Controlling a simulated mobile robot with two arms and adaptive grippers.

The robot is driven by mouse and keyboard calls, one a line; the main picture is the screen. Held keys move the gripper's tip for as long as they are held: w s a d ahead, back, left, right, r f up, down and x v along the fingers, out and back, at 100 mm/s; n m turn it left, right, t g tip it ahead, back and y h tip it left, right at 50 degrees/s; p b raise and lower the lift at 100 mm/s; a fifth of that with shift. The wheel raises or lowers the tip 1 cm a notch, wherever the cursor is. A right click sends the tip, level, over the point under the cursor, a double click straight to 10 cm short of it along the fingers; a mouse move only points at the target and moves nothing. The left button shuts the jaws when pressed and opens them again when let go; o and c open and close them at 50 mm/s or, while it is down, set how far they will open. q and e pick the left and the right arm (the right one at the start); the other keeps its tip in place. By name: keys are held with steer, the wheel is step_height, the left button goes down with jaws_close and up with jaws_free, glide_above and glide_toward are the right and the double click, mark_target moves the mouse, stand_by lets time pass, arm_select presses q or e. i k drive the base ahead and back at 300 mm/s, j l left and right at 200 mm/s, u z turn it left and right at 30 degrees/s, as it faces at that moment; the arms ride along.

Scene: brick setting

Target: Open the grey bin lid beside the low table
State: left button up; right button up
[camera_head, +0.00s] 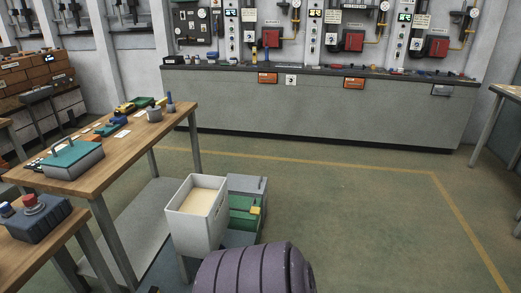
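A light grey bin (193,230) stands right of the wooden table, near the bottom middle. Its top shows a pale beige surface inside a raised rim; I cannot tell whether this is a lid or the contents. Just behind it to the right is a grey box (249,184) with a flat top, above a green box (242,212) with a yellow piece on it. A low grey surface (150,222) lies left of the bin, beneath the wooden table. I cannot tell which surface is the bin lid. Neither of my grippers shows in this view.
A purple ribbed rounded object (250,272) fills the bottom middle, in front of the bin. The wooden table (100,182) at left holds a teal-topped case (72,160) and small items. A long grey counter (315,108) lines the back wall. The floor (350,215) at right is clear.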

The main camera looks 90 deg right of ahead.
mark_target(236, 183)
steer(key=l+z, duration=0.1)
steer(key=z, duration=2.55)
steer(key=i+l+u, duration=0.3)
steer(key=i+l, duration=1.05)
steer(key=i, duration=0.15)
